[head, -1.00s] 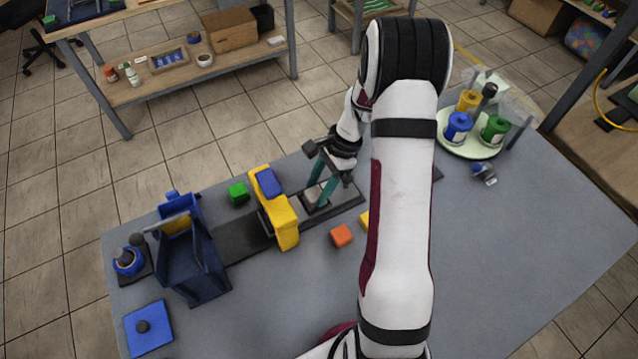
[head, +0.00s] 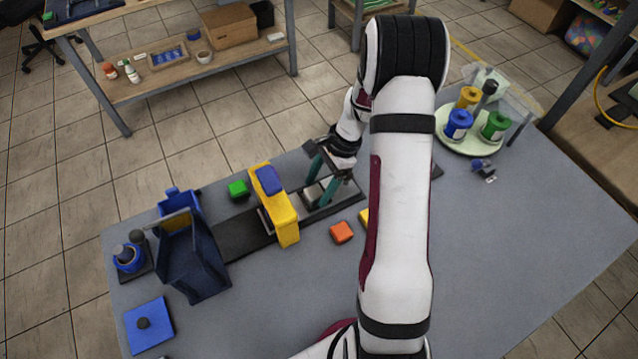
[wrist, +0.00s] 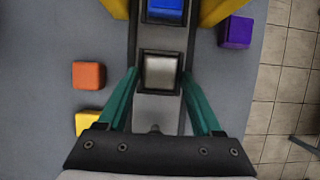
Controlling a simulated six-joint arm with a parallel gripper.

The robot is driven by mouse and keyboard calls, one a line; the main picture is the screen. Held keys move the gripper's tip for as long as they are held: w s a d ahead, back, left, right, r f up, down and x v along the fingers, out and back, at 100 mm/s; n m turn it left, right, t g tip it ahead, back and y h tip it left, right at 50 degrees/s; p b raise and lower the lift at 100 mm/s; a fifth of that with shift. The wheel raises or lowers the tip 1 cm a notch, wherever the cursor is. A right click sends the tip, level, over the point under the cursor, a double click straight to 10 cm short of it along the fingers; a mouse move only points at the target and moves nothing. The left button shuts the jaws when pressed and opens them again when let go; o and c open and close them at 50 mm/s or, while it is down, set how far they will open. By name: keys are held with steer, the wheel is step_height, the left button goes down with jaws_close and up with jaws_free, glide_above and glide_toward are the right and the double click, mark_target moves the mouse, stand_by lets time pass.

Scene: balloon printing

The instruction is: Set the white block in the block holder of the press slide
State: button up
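The white block (wrist: 161,72), greyish in this light, sits in the dark square block holder (wrist: 145,54) of the press slide, as the wrist view shows. In the head view the block (head: 312,196) is on the slide, just right of the yellow press (head: 286,222). My gripper (wrist: 160,73) is open, its teal fingers at either side of the slide, with a gap between each finger and the block. The gripper (head: 316,195) also shows low over the slide in the head view. The block's underside is hidden.
An orange block (head: 342,232) and a yellow block (wrist: 88,122) lie on the near side of the slide. A dark blue bin (head: 192,262) stands left; a round ink-bottle tray (head: 456,143) stands right.

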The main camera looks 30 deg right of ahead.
steer(key=shift+o, duration=0.9)
steer(key=v, duration=1.6)
steer(key=s+a+r+n+h, duration=0.1)
steer(key=s+a+r+n, duration=0.2)
steer(key=s+a, duration=0.3)
steer(key=s+a+r+n+h, duration=0.1)
steer(key=s+a+r+n, duration=0.25)
steer(key=a, duration=0.55)
steer(key=s+a+f+n, duration=0.1)
steer(key=s+a+n, duration=0.1)
steer(key=s, duration=0.4)
steer(key=s+a+f+n, duration=0.1)
steer(key=s+a+n, duration=0.2)
steer(key=s, duration=0.3)
steer(key=shift+s+a+f+n+h, duration=0.25)
steer(key=shift+s+n+h, duration=0.15)
steer(key=shift+n, duration=0.15)
